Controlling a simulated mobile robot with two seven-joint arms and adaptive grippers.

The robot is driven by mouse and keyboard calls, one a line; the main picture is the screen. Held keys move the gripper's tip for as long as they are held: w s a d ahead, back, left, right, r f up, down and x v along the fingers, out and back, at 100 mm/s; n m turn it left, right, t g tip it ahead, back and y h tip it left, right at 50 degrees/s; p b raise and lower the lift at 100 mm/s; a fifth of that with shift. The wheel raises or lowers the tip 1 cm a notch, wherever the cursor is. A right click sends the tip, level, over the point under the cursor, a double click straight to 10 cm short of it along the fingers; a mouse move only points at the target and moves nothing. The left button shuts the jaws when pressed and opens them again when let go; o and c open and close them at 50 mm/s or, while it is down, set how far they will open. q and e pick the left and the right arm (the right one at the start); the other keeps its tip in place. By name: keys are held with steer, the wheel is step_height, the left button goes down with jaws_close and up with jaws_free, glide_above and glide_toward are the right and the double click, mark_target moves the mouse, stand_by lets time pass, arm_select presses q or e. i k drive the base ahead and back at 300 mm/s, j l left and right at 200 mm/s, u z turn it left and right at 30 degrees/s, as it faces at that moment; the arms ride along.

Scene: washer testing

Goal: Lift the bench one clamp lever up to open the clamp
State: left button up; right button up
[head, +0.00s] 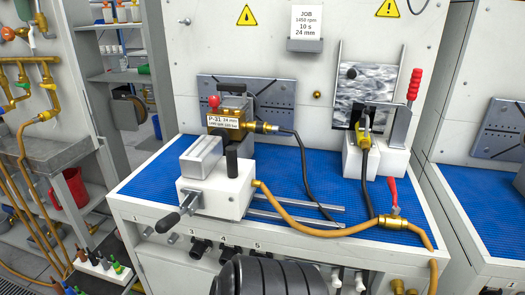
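On the blue-matted bench (300,171), a lever with a red grip (414,84) stands nearly upright at the right. It rises from a grey metal plate (401,127) on a white block (390,160), and looks like the clamp lever. A brass nozzle fitting (364,128) with a black hose sits beside it, before a mottled grey panel (377,85). Whether the clamp jaw is open cannot be made out. Neither gripper shows. A black ribbed part, probably mine, rises at the bottom middle.
A white vise-like block (217,192) with a black-gripped crank (168,222) and a labelled brass pump unit (229,118) stand at the left. An orange hose (310,231) crosses the front edge to a red-handled valve (393,194). Mat between the units is mostly clear.

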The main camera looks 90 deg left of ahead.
mark_target(162, 225)
steer(key=u, duration=1.95)
